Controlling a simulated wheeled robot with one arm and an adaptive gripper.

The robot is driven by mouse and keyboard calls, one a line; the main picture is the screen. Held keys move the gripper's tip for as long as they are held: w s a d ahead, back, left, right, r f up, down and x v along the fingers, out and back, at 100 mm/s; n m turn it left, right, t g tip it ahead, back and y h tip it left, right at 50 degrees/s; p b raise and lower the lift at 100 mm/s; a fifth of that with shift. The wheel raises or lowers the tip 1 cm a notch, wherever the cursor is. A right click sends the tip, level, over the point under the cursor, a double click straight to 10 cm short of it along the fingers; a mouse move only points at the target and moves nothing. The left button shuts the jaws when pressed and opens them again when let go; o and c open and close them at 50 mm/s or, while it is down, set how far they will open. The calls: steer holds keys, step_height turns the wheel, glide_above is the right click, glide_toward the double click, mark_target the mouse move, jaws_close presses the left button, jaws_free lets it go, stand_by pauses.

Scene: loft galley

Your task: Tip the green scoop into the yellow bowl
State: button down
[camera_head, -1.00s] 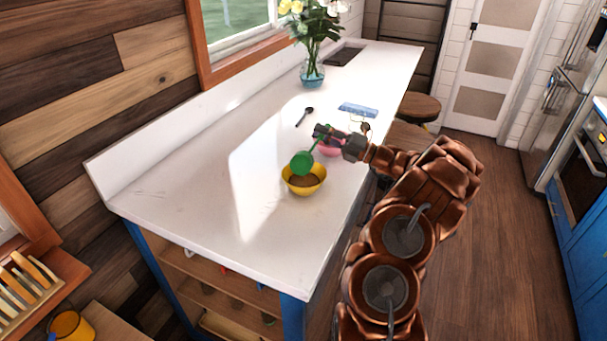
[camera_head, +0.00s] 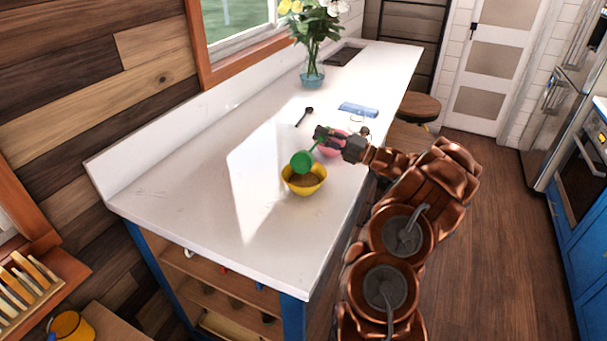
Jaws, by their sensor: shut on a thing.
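The green scoop (camera_head: 301,161) is in my gripper (camera_head: 320,135), which is shut on its handle. The scoop's round head is over the back edge of the yellow bowl (camera_head: 304,189) and looks tilted. The yellow bowl stands upright on the white counter and holds something brown. I cannot tell whether anything is left in the scoop. A pink bowl (camera_head: 331,151) stands just behind, partly hidden by my gripper.
A dark spoon (camera_head: 304,116) lies on the white counter (camera_head: 200,190) behind the yellow bowl. A blue flat item (camera_head: 358,110) lies farther back right. A flower vase (camera_head: 312,73) stands near the window. The counter's left part is clear.

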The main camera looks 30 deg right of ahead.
steer(key=shift+w+d+f+m, duration=0.15)
steer(key=shift+f+m, duration=0.2)
steer(key=shift+m, duration=0.15)
